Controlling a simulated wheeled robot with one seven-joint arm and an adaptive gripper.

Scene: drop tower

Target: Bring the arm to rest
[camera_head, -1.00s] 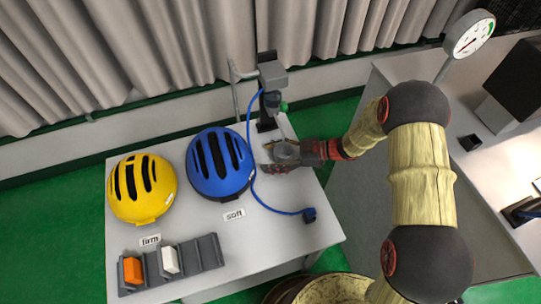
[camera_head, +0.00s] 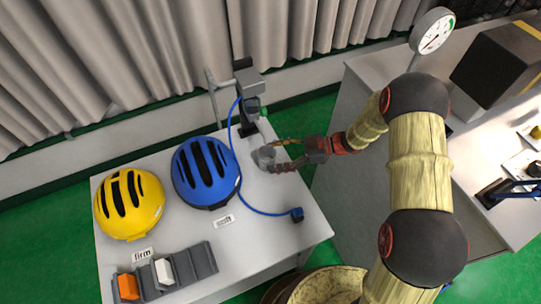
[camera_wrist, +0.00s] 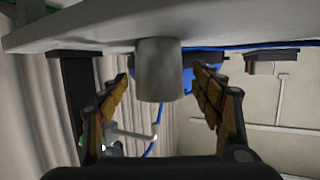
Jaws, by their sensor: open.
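My gripper (camera_head: 283,155) is open at the back right of the white table (camera_head: 262,225). Its fingers stand on either side of a grey cylinder (camera_head: 264,157), with no clear contact. In the wrist view the grey cylinder (camera_wrist: 158,70) shows between the two spread fingers (camera_wrist: 165,88), with gaps on both sides. My arm reaches in from the right of the head view.
A blue helmet (camera_head: 205,172) by a label and a yellow helmet (camera_head: 129,205) by the "firm" label (camera_head: 143,255) lie on the table. A grey rack (camera_head: 195,265) holds an orange block (camera_head: 127,287) and a white block (camera_head: 164,271). A stand (camera_head: 249,95) with blue cable is close behind my gripper.

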